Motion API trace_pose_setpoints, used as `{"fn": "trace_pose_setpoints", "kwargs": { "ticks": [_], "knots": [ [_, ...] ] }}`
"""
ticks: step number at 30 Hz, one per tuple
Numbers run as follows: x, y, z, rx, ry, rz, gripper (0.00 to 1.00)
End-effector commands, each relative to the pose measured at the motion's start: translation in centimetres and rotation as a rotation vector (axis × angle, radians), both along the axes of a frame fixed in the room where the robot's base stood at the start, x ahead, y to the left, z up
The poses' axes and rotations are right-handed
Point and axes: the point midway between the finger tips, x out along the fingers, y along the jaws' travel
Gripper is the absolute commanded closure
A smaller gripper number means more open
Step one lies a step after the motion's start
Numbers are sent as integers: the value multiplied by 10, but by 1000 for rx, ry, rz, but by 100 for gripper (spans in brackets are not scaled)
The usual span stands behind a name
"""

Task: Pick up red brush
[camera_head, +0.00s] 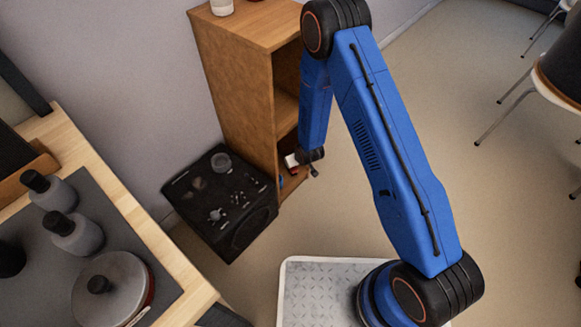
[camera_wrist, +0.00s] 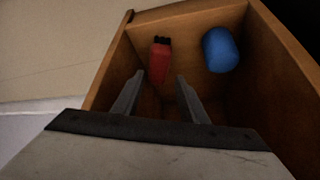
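The red brush (camera_wrist: 160,62) with dark bristles at its far end shows in the wrist view, inside a wooden shelf compartment (camera_wrist: 113,75). It lies just beyond my fingertips and between their lines. My gripper (camera_wrist: 158,85) is open, its two grey fingers apart with nothing between them. In the head view my gripper (camera_head: 304,162) is small, at the opening of a low compartment of the wooden shelf (camera_head: 235,85). The brush cannot be made out clearly in the head view.
A blue cylinder (camera_wrist: 220,49) is right of the brush in the same compartment. Compartment walls stand close on both sides. A black speaker box (camera_head: 222,200) stands on the floor beside the shelf. A wooden counter (camera_head: 130,215) with pots is at left. Open floor lies right.

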Motion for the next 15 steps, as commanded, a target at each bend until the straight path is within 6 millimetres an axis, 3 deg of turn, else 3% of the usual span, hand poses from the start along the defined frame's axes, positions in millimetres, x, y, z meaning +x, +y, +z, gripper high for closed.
{"fn": "trace_pose_setpoints", "kwargs": {
  "ticks": [8, 15],
  "knots": [
    [5, 2, -11, 0, 0, 0, 61],
    [13, 4, -33, 0, 1, -1, 61]
  ]
}}
